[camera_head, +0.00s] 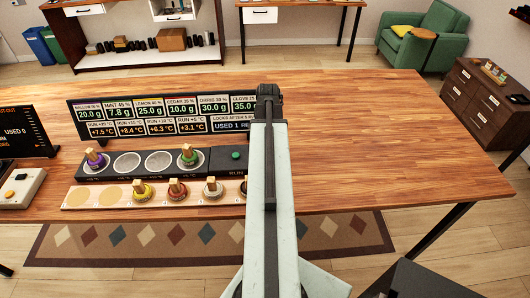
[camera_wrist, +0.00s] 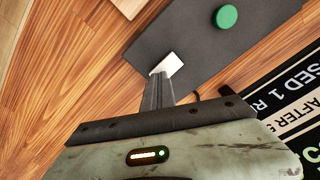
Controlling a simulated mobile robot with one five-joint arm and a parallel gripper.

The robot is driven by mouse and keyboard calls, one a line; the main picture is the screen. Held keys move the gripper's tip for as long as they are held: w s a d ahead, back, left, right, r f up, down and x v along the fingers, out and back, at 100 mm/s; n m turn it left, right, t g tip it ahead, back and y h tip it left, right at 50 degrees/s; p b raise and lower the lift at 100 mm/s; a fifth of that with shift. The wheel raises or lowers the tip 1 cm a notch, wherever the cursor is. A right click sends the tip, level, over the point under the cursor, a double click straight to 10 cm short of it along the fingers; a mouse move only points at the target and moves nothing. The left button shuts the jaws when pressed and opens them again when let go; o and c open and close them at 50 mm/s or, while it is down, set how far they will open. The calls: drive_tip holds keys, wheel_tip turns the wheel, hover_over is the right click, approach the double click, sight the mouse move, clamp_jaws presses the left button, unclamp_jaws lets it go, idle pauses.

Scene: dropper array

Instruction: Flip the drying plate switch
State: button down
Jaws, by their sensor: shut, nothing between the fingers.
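My gripper (camera_head: 268,92) reaches forward over the table and is shut and empty. In the wrist view its closed fingers (camera_wrist: 160,82) point at a dark block, with a pale square patch at their tips; I cannot tell if it is fingertip or part of the block. The dark block (camera_head: 229,167) carries a round green button (camera_head: 235,155), which also shows in the wrist view (camera_wrist: 227,17), apart from the fingers. A cream control box (camera_head: 28,186) with an orange button (camera_head: 9,194) stands at the table's left edge. No switch is legibly labelled for a drying plate.
A dark strip with round pads (camera_head: 127,163) holds purple (camera_head: 95,158) and green (camera_head: 188,155) droppers. A wooden rack (camera_head: 80,197) holds several more. A display board (camera_head: 160,114) stands behind, and a dark screen (camera_head: 28,130) at left. The table's right side is clear.

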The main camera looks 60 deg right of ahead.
drive_tip(key=shift+f+b, duration=0.4)
drive_tip(key=shift+f, duration=0.05)
wheel_tip(320, 180, up, 7)
drive_tip(key=p, duration=0.7)
drive_tip(key=shift+r, duration=0.15)
